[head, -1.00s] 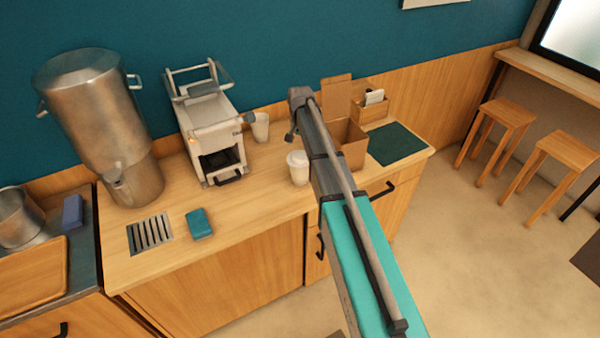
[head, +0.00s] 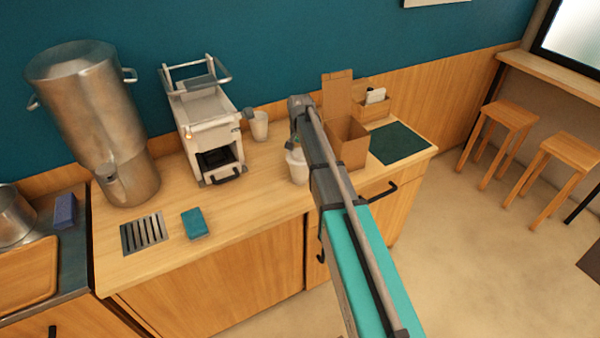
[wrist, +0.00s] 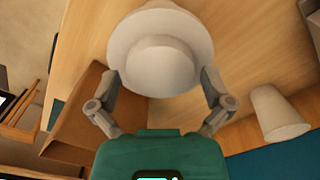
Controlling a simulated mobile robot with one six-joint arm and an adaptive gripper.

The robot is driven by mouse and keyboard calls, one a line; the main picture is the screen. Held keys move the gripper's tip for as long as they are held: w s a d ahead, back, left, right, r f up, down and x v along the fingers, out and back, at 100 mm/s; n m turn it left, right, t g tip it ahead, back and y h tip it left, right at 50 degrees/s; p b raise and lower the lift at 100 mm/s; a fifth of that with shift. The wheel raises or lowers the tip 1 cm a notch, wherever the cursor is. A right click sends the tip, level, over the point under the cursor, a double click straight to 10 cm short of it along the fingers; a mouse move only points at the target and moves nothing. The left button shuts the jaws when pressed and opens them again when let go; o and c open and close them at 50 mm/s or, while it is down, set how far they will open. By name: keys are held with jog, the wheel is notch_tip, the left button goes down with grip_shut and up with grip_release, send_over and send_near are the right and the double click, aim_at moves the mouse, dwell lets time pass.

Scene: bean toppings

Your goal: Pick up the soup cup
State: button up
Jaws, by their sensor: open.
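The soup cup is a white cup with a white lid (head: 298,166) on the wooden counter, left of the open cardboard box. In the wrist view the cup (wrist: 160,62) fills the top middle, seen from above. My gripper (wrist: 160,85) is open, with one finger on each side of the cup near the lid's rim. I cannot tell whether the fingers touch it. In the head view my gripper (head: 294,148) is just above the cup and partly covers it.
A plain cup (head: 260,126) stands behind and left; it also shows in the wrist view (wrist: 275,113). The cardboard box (head: 350,150) stands close on the right. A white machine (head: 207,125) and a metal urn (head: 95,115) stand left. A teal sponge (head: 195,223) lies in front.

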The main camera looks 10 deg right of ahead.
dwell(0.4)
jog(key=c, duration=0.7)
jog(key=shift+r, duration=0.1)
jog(key=shift+r, duration=0.15)
notch_tip(320, 180, up, 2)
jog(key=p, duration=0.2)
jog(key=shift+p, duration=0.3)
jog(key=s+r+p, duration=0.3)
jog(key=s, duration=0.1)
jog(key=s+r+p, duration=0.4)
jog(key=s, duration=0.1)
jog(key=s+r+p, duration=0.3)
jog(key=s, duration=0.2)
jog(key=shift+r, duration=0.3)
jog(key=shift+f, duration=0.15)
